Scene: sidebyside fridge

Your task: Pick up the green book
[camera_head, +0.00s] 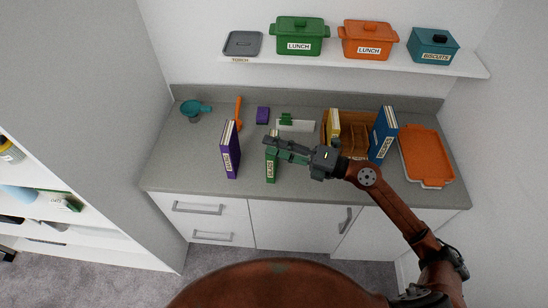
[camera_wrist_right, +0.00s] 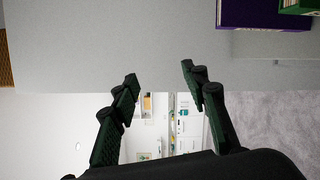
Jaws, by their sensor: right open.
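The green book (camera_head: 271,170) stands upright near the front edge of the counter, its top partly hidden behind my right gripper in the head view. My right gripper (camera_head: 271,146) appears over the top of the book in that view, its fingers pointing left. In the right wrist view the gripper (camera_wrist_right: 159,75) is open, with nothing between its fingertips. A green piece (camera_wrist_right: 300,6), probably the green book, shows cut off in the top right corner there, outside the fingers. My left gripper is not in view.
A purple book (camera_head: 230,150) stands left of the green book; a purple object (camera_wrist_right: 262,14) also shows in the wrist view. A blue book (camera_head: 383,134), a wooden holder (camera_head: 357,140) and an orange tray (camera_head: 427,155) are to the right. A shelf (camera_head: 345,63) holds lidded pots above.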

